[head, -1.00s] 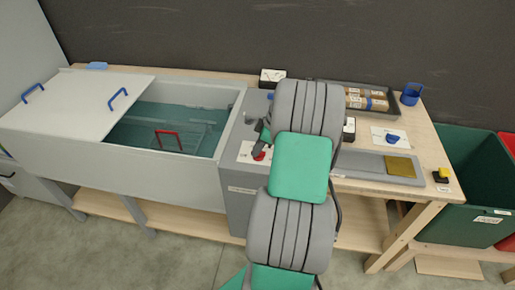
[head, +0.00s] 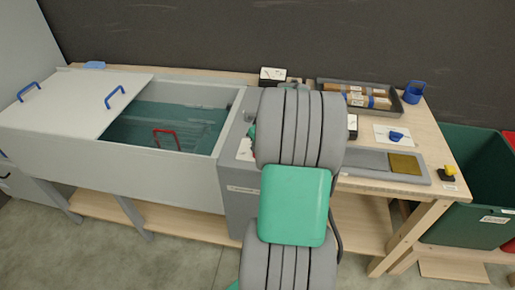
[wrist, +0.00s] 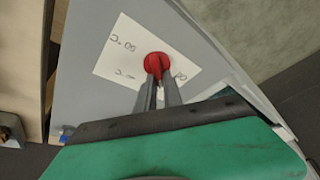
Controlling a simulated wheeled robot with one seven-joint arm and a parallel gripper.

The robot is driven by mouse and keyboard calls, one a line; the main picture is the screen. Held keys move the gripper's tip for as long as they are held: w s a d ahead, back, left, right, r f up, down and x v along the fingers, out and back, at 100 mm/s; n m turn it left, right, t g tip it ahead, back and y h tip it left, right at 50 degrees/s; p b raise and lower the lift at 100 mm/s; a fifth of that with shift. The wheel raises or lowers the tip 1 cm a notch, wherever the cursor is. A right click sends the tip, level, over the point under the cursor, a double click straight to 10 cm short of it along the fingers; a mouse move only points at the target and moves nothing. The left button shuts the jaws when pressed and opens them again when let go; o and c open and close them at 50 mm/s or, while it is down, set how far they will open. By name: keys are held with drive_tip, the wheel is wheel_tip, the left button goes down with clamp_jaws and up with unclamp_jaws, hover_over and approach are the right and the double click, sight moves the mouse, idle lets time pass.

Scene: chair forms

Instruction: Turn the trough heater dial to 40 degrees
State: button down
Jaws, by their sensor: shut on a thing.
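The red dial (wrist: 157,64) sits on a white label card (wrist: 135,58) with dark handwritten marks, on the grey heater box (wrist: 90,80). The marks are too small to read surely. My gripper (wrist: 158,80) is shut on the dial, with one finger on each side of it. In the head view my arm hides the dial and my gripper. Part of the grey box (head: 240,190) shows left of my arm, beside the trough (head: 185,170) with its teal water.
A white lid (head: 75,105) with blue handles covers the trough's left part. A red-handled rack (head: 166,138) stands in the water. Right of my arm are a grey tray (head: 370,95) with rolls, a blue cup (head: 414,91) and a green bin (head: 475,190).

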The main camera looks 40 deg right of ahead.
drive_tip(key=m+h+b, duration=0.1)
drive_tip(key=m, duration=0.2)
drive_tip(key=shift+m, duration=0.3)
drive_tip(key=m+g+h+b, duration=0.1)
drive_tip(key=m+h, duration=0.1)
drive_tip(key=m, duration=0.2)
drive_tip(key=shift+d+m, duration=0.1)
drive_tip(key=shift+m, duration=0.2)
drive_tip(key=m, duration=0.2)
drive_tip(key=m+g+h+b, duration=0.1)
drive_tip(key=m, duration=0.1)
drive_tip(key=shift+g, duration=0.3)
drive_tip(key=shift+s+d+m+g+b, duration=0.1)
drive_tip(key=shift+m+g+b, duration=0.35)
drive_tip(key=shift+m, duration=1.35)
drive_tip(key=shift+g, duration=0.25)
drive_tip(key=c, duration=1.5)
unclamp_jaws()
drive_tip(key=shift+r, duration=0.1)
